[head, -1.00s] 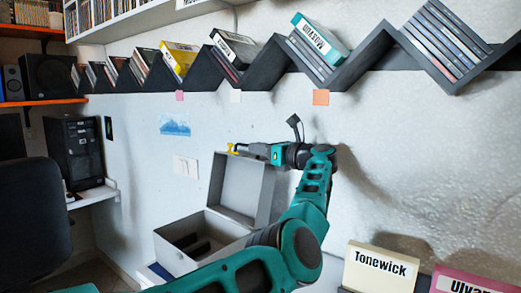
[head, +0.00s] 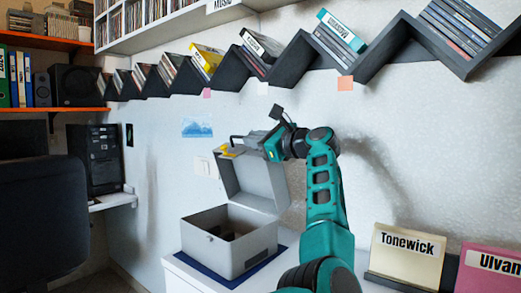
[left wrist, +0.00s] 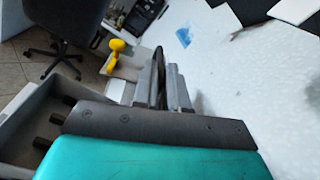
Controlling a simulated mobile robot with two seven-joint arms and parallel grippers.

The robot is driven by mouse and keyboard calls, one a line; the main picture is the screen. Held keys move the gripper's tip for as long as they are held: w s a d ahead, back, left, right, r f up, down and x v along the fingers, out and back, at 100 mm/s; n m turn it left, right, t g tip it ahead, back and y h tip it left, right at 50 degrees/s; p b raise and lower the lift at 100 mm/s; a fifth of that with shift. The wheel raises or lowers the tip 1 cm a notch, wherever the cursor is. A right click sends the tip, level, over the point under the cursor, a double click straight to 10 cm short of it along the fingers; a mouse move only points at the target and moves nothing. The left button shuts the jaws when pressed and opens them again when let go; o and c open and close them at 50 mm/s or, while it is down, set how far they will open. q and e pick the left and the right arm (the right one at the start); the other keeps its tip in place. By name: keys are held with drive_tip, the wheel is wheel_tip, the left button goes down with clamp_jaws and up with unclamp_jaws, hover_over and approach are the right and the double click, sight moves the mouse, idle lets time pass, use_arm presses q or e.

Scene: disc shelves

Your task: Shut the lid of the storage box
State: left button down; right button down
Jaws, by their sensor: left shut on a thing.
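The grey storage box (head: 255,250) stands open at the centre of the head view, its dark inside showing. Its lid (head: 255,178) stands up from the back rim, open and leaning a little over the box. My left gripper (head: 240,143) is at the lid's upper edge and shut on it. A yellow piece (head: 229,151) is beside the fingertips; it also shows in the left wrist view (left wrist: 118,46). In that view the gripper fingers (left wrist: 163,70) are close together with a thin dark edge between them. My right gripper is not in view.
The box stands on a dark blue mat (head: 215,276) on a white surface (head: 182,278). A cream Tonewick case (head: 405,262) and a pink case (head: 490,270) stand at the right. A zigzag disc shelf (head: 295,60) runs along the wall above; a dark chair (head: 45,220) is at left.

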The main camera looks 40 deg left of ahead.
use_arm(q)
drive_tip(key=shift+s+f+n+b, duration=0.15)
drive_tip(key=shift+s+n+b, duration=0.4)
drive_tip(key=shift+s, duration=0.35)
drive_tip(key=c, duration=1.2)
unclamp_jaws()
drive_tip(key=shift+d, duration=0.15)
